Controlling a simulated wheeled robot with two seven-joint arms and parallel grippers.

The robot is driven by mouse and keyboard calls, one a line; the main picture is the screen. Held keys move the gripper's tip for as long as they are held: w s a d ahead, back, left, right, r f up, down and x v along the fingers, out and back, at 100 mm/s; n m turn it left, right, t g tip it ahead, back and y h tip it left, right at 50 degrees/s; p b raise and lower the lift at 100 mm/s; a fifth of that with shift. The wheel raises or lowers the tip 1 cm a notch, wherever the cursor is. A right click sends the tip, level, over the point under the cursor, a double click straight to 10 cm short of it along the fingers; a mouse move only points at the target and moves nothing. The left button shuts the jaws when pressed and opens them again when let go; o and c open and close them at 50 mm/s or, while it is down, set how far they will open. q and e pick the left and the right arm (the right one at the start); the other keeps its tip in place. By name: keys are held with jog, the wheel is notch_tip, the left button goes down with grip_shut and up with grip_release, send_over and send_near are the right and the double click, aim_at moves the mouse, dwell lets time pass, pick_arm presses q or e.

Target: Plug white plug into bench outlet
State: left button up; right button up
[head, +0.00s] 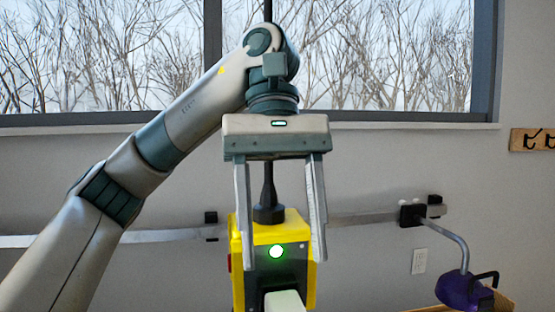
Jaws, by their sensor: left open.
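A yellow and dark grey box (305,225) with a lit green lamp hangs or stands in the middle, with a black cone-shaped cord fitting (269,200) on top. It looks like the outlet box. A whitish block (284,301) shows in front of its lower face, cut by the bottom edge; it may be the white plug, and I cannot tell whether it is seated. My left gripper (283,262) points down with its fingers apart, one on each side of the box in the picture. I see nothing clearly held between them. My right gripper is out of view.
A white wall outlet (419,261) is on the grey wall at right. A metal rail (365,218) with black clamps runs along the wall. A purple lamp-like tool (462,290) on a bent arm is at lower right. A window is above, and a wooden hook board (533,139) at far right.

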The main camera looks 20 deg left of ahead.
pick_arm(q)
jog(key=p+v, duration=0.2)
jog(key=v, duration=0.7)
jog(key=shift+p, duration=0.35)
jog(key=shift+a, duration=0.1)
